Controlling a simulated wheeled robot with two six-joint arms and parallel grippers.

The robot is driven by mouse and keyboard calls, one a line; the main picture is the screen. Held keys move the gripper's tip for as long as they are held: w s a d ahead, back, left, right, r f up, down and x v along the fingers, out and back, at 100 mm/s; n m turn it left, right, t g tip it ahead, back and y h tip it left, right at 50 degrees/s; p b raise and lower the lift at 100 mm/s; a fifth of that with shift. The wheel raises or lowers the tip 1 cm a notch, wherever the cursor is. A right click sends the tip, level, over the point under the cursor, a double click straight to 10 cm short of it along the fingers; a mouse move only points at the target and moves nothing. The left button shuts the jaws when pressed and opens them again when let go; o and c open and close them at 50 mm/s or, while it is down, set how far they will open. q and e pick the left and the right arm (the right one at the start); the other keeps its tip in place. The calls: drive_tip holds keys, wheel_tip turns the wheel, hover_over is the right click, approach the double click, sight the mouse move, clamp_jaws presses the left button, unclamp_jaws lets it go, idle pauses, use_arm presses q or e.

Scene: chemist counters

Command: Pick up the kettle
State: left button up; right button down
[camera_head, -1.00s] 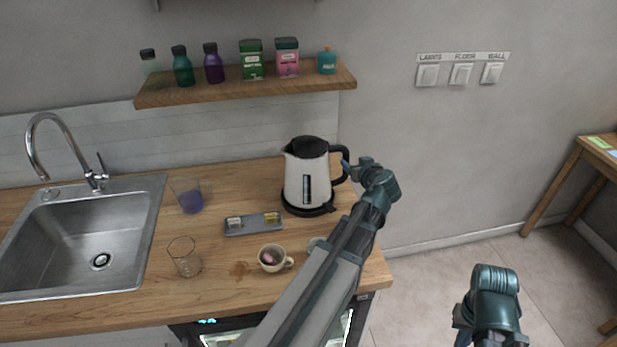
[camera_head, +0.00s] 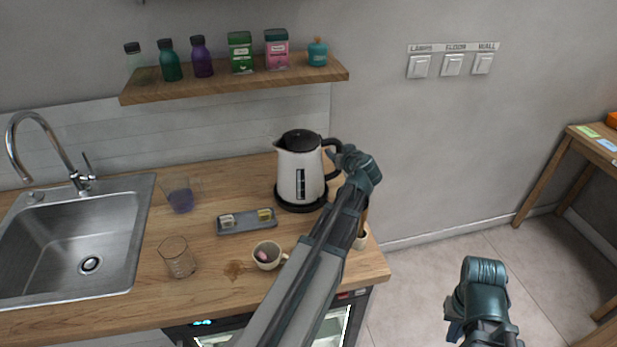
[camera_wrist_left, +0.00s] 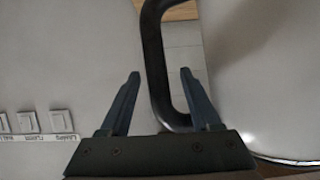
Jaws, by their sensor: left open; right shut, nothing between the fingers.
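The white kettle (camera_head: 300,170) with a black lid and black handle stands upright on its black base on the wooden counter. My left gripper (camera_head: 336,160) is at the handle, on the kettle's right side. In the left wrist view, the black handle (camera_wrist_left: 154,60) runs between the two spread fingers of my left gripper (camera_wrist_left: 160,85). The fingers are open and stand apart from the handle on both sides. My right gripper (camera_head: 455,322) is low at the right, away from the counter and over the floor; its fingers are mostly hidden by its wrist.
Left of the kettle are a small grey tray (camera_head: 247,228), a cup (camera_head: 267,256), a glass (camera_head: 178,258) and a glass with purple liquid (camera_head: 181,198). Another light cup (camera_head: 361,239) is partly behind my left arm. A shelf (camera_head: 235,86) hangs above.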

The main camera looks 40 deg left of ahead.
use_arm(q)
drive_tip(key=x, duration=0.2)
drive_tip(key=shift+w+a+f, duration=0.15)
drive_tip(key=shift+w+a, duration=0.05)
drive_tip(key=shift+c, duration=0.3)
clamp_jaws()
idle(0.9)
